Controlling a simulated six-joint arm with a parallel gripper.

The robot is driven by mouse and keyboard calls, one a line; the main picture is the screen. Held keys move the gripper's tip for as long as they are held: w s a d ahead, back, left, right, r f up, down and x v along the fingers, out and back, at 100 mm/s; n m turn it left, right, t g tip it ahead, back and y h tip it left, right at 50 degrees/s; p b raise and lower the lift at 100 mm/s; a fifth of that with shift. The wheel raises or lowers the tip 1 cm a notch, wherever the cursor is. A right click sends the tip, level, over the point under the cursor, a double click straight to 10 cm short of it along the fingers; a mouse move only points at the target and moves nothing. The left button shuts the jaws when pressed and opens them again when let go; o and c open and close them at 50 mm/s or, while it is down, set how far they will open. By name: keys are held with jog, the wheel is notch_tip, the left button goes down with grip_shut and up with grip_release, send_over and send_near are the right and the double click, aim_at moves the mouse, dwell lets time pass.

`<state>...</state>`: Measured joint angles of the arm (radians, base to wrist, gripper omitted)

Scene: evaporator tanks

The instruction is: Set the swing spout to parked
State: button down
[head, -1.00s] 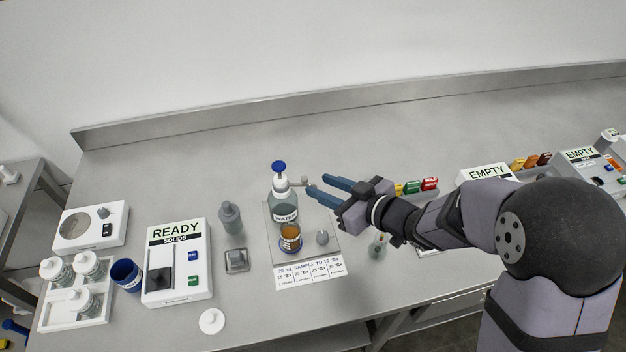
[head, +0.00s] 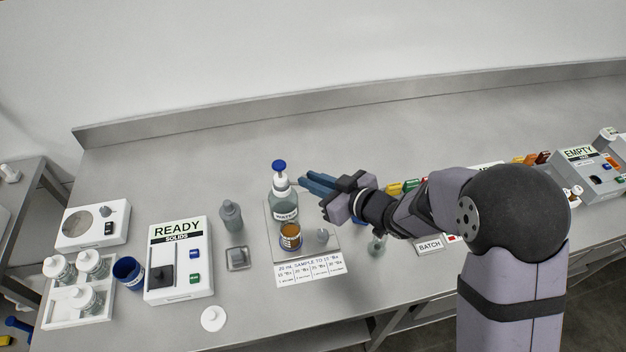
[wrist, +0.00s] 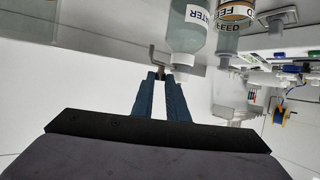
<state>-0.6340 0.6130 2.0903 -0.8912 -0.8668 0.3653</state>
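The swing spout (wrist: 153,57) shows in the wrist view as a thin grey bent arm beside the water bottle, its end between my fingertips. In the head view my fingers hide it. My gripper (head: 304,180) is just right of the water bottle (head: 284,203), with its blue fingers drawn close together. In the wrist view my gripper (wrist: 160,76) appears closed on the spout's end. The bottle stands upright on a grey plate (head: 328,250), and also shows in the wrist view (wrist: 188,32).
A printed card (head: 311,270) lies in front. A grey bottle (head: 231,216) and the READY unit (head: 178,260) stand left. Bench behind is clear.

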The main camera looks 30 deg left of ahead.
jog(key=shift+r, duration=0.1)
jog(key=shift+w+a+n+g+y+p, duration=0.2)
jog(key=shift+w+n+g+p, duration=0.3)
jog(key=shift+n+g+p, duration=0.4)
jog(key=shift+w+a+n+g+y+p, duration=0.1)
jog(key=shift+w+a+n+g+p, duration=0.15)
jog(key=shift+w+n+g+p, duration=0.5)
jog(key=shift+s+p, duration=0.3)
jog(key=c, duration=1.7)
grip_release()
jog(key=shift+c, duration=0.2)
jog(key=shift+d, duration=0.1)
